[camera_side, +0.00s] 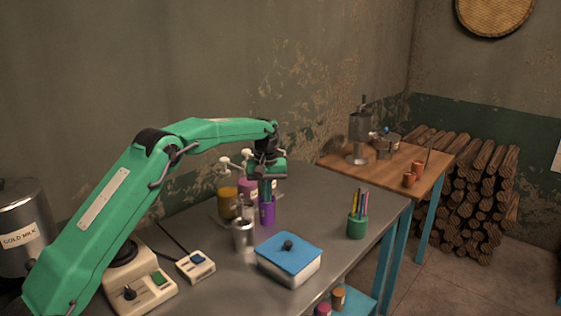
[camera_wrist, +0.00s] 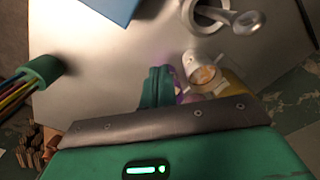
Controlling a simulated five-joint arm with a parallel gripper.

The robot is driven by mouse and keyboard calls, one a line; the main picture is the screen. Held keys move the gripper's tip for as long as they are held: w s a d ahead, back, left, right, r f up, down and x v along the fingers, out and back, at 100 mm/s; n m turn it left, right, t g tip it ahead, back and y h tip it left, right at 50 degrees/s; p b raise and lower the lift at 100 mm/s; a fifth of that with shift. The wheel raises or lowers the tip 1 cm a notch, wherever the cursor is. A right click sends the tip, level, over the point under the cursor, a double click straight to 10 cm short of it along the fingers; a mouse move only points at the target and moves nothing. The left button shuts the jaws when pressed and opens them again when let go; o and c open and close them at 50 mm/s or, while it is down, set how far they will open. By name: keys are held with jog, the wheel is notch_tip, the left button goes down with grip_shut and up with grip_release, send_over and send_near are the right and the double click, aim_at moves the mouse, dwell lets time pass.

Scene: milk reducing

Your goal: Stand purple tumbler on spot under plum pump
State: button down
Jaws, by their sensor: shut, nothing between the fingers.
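The purple tumbler (camera_side: 267,213) stands upright on the steel table. My gripper (camera_side: 267,190) points down right over it, its shut fingertips at the tumbler's rim; I cannot tell whether they are inside it or just above. In the wrist view the shut fingers (camera_wrist: 157,88) hide most of the tumbler, and a purple strip (camera_wrist: 179,84) shows beside them. The plum pump bottle (camera_side: 247,188) with a white head stands just behind and left of the tumbler, partly hidden by my gripper. The spot under its spout is not clearly visible.
An amber pump bottle (camera_side: 227,204) stands left of the plum one. A steel cup (camera_side: 243,236) is in front. A blue-lidded box (camera_side: 289,258) and a green pen cup (camera_side: 357,226) stand to the right. Bare table (camera_side: 320,215) lies between tumbler and pen cup.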

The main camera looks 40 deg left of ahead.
aim_at(267, 205)
jog(key=shift+f, duration=0.15)
notch_tip(267, 205, down, 9)
jog(key=shift+f, duration=0.15)
jog(key=shift+w+a+f, duration=0.1)
jog(key=shift+w+f, duration=0.05)
jog(key=shift+f, duration=0.1)
jog(key=shift+w+a+r, duration=0.1)
jog(key=shift+w+a, duration=1.1)
jog(key=shift+a, duration=0.15)
jog(key=shift+w+a, duration=0.15)
jog(key=shift+w+a, duration=0.6)
jog(key=shift+a, duration=0.05)
jog(key=shift+s+d, duration=0.15)
jog(key=shift+d, duration=0.05)
